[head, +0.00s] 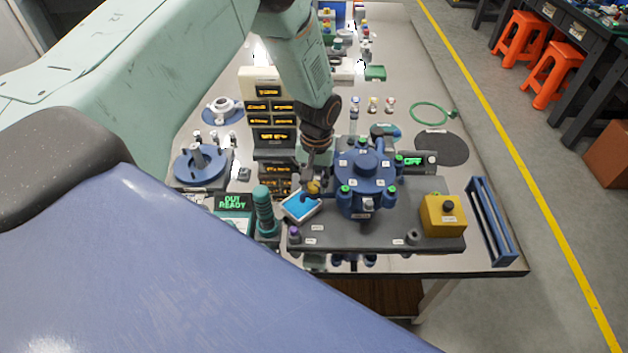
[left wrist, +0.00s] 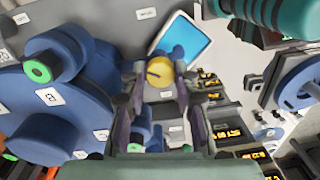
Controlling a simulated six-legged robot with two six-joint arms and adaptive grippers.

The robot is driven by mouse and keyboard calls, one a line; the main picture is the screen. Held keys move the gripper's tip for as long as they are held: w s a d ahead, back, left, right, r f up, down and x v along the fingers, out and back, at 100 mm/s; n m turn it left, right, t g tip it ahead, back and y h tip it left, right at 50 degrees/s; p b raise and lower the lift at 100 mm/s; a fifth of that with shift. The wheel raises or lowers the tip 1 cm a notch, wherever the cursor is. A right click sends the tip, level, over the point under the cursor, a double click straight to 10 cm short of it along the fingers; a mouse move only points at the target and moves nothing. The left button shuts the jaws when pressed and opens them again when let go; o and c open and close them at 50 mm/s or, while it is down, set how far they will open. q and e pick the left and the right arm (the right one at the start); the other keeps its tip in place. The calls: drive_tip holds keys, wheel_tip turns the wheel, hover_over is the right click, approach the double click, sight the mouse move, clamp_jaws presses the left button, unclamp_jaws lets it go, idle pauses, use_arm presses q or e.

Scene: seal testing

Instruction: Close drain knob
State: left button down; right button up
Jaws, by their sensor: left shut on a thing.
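A small yellow knob (left wrist: 159,72) with a dark slot mark, seemingly the drain knob, sits between the fingertips of my left gripper (left wrist: 162,82) in the left wrist view. The fingers are shut on it from both sides. In the head view my left gripper (head: 314,178) reaches down to the same yellow knob (head: 313,187), at the left side of the blue round test vessel (head: 366,178). The knob's stem is hidden by the gripper. The vessel also shows in the left wrist view (left wrist: 50,115). My right gripper is not in view.
A tilted blue-screened panel (head: 301,206) stands close beside the knob. A teal cylinder (head: 264,212) stands left of it. The dark base plate (head: 370,238) carries a yellow box (head: 442,216) at right. A display reading OFF (head: 413,161) is behind the vessel.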

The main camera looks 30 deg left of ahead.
sight(315, 186)
use_arm(q)
drive_tip(key=m, duration=0.5)
drive_tip(key=shift+m, duration=0.3)
drive_tip(key=m+b, duration=0.1)
drive_tip(key=m, duration=0.4)
idle(0.4)
drive_tip(key=c, duration=1.3)
unclamp_jaws()
wheel_tip(315, 186, up, 12)
drive_tip(key=shift+d, duration=0.2)
drive_tip(key=shift+s, duration=0.1)
